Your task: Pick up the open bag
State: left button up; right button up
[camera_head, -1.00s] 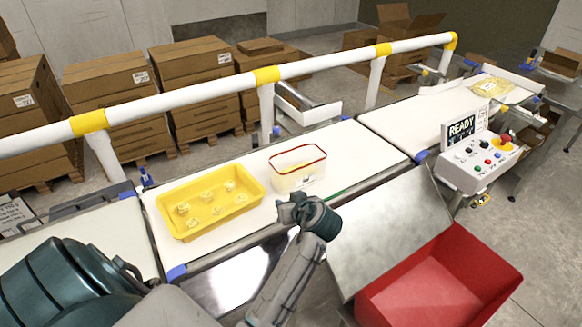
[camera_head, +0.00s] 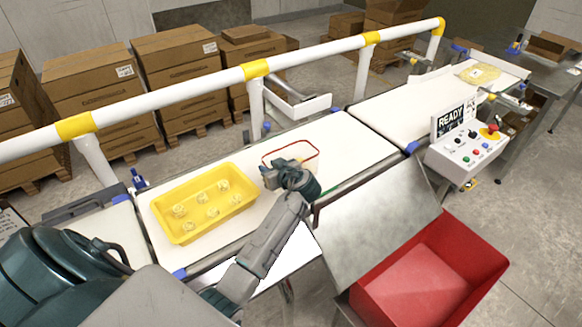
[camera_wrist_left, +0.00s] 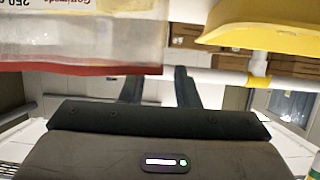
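The open bag (camera_head: 306,154) is a pale, see-through pack with a red rim around its open top. It stands on the white belt, right of the yellow tray, its near side covered by my left wrist. In the left wrist view the bag (camera_wrist_left: 80,40) fills the upper left, with upside-down print and a red edge. My left gripper (camera_head: 272,174) is at the bag's near left side. In the left wrist view its fingers (camera_wrist_left: 158,88) are apart; one fingertip is hidden behind the red edge. I cannot tell whether the bag is between them. My right gripper is out of view.
A yellow tray (camera_head: 160,222) with several pale yellow nests sits left of the bag. A white rail (camera_head: 200,85) runs behind the belt. A red bin (camera_head: 480,270), a metal chute (camera_head: 375,230) and a control box (camera_head: 465,155) are to the right. A flat yellow pack (camera_head: 478,75) lies farther along.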

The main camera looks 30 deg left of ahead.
pick_arm(q)
jog(key=shift+x, duration=1.05)
jog(key=shift+a+f, duration=0.15)
jog(key=shift+a, duration=0.05)
jog(key=shift+d, duration=0.1)
grip_shut()
dwell(0.3)
